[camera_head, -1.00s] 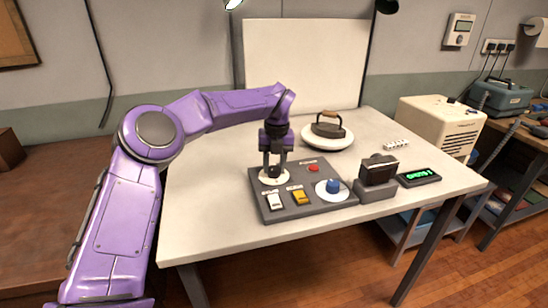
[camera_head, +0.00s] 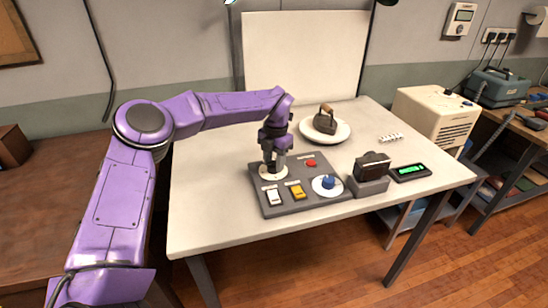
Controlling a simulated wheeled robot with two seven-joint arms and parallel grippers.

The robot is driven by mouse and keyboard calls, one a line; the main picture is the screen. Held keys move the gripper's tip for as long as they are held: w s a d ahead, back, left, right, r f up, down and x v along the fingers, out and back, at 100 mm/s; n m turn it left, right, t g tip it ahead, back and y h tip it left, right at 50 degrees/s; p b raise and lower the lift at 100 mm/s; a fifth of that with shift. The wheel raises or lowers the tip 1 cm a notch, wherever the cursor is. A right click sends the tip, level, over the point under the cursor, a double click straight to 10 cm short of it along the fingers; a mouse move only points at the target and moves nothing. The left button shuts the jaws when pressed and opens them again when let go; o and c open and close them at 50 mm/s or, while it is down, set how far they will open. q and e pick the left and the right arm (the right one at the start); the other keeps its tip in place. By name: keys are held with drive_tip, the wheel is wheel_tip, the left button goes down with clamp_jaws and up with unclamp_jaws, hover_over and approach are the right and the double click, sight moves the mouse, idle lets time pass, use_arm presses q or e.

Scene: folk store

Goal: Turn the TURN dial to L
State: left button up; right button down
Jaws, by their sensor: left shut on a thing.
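A dark grey control panel (camera_head: 301,203) lies on the white table. At its upper left is a dial with a pale round plate (camera_head: 266,176). My left gripper (camera_head: 273,168) points down over this dial and is shut on its knob, which the fingers hide. A second dial, a blue knob (camera_head: 328,182) on a white disc, sits at the panel's lower right, clear of the gripper. The panel's labels are too small to read, so I cannot tell which dial is marked TURN or where L lies. My right gripper is not in view.
The panel also has a white switch (camera_head: 274,196), a yellow switch (camera_head: 297,191) and a red button (camera_head: 311,163). Behind it an iron (camera_head: 325,122) stands on a round white plate (camera_head: 342,132). A dark device (camera_head: 371,168) and a green-lit display (camera_head: 410,171) stand right of the panel.

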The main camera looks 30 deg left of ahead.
use_arm(q)
drive_tip(key=shift+s+f, duration=0.1)
drive_tip(key=shift+f, duration=0.05)
idle(0.4)
drive_tip(key=o, duration=1)
drive_tip(key=shift+o, duration=0.2)
wheel_tip(320, 180, up, 11)
drive_tip(key=shift+d+f, duration=0.2)
drive_tip(key=shift+d, duration=0.05)
